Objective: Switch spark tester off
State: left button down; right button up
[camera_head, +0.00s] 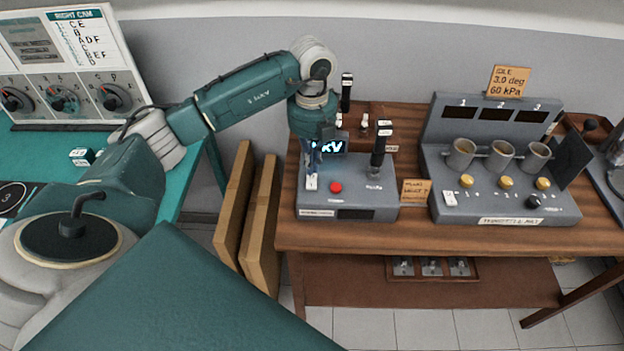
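I cannot tell which way the switch is set. My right gripper is out of view.
A grey console (500,205) with three cups and yellow buttons stands to the right on the wooden bench (405,237). A small card (414,192) stands between the two devices. A dial panel (65,95) is on the teal table at left. Brown boards (262,225) lean between the tables.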

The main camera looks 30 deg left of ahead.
aim_at(312, 176)
pick_arm(q)
jog(key=shift+f+b, duration=0.3)
jog(key=shift+f, duration=0.1)
dwell(0.7)
jog(key=shift+s+f+b, duration=0.1)
jog(key=shift+f+b, duration=0.5)
jog(key=shift+f, duration=0.2)
jog(key=shift+r, duration=0.1)
dwell(0.3)
jog(key=shift+r+p, duration=2.4)
jog(key=shift+r, duration=1.05)
